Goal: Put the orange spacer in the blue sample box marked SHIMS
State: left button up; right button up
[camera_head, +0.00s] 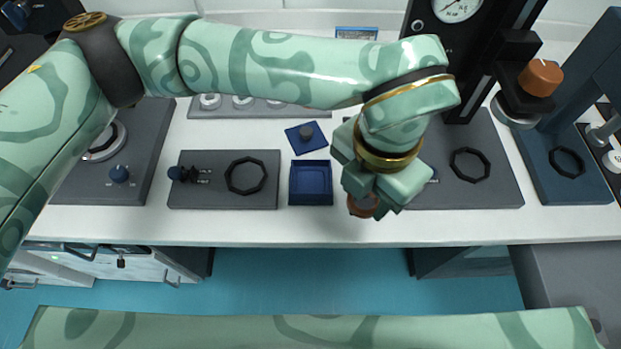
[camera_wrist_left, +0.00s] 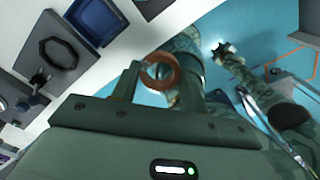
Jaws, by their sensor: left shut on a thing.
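The orange spacer (camera_head: 361,207) is a ring, held between the fingers of my left gripper (camera_head: 372,197). In the left wrist view the ring (camera_wrist_left: 174,66) shows between the two fingers, its hole facing the camera. The blue sample box (camera_head: 311,201) stands open on the white table, just left of the gripper and apart from the spacer. The box (camera_wrist_left: 84,27) also shows at the top left of the wrist view. I cannot read its marking. A blue lid with a grey knob (camera_head: 306,132) lies behind the box.
A grey plate with a black ring (camera_head: 246,176) and a blue knob lies left of the box. Another grey plate (camera_head: 497,192) lies to the right, partly behind the gripper. A black stand with a dial (camera_head: 457,8) rises behind. The table's front edge (camera_head: 270,243) is close.

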pick_arm(q)
jog(key=shift+d+f+n, duration=0.15)
jog(key=shift+n, duration=0.15)
jog(key=b, duration=0.1)
send_near(311, 183)
jog(key=s+d+r, duration=0.2)
jog(key=s+d, duration=0.1)
jog(key=s, duration=0.1)
jog(key=w+a+f, duration=0.1)
jog(key=f, duration=0.1)
jog(key=w+a+f+b, duration=0.1)
jog(key=shift+w+f, duration=0.35)
jog(key=shift+w, duration=0.05)
jog(key=shift+w+a+f, duration=0.15)
jog(key=shift+a+f, duration=0.05)
jog(key=shift+f, duration=0.05)
jog(key=f, duration=0.1)
jog(key=f+b, duration=0.1)
jog(key=f, duration=0.1)
jog(key=w+f, duration=0.1)
jog(key=shift+a+f, duration=0.25)
jog(key=shift+a, duration=0.1)
jog(key=shift+r, duration=0.1)
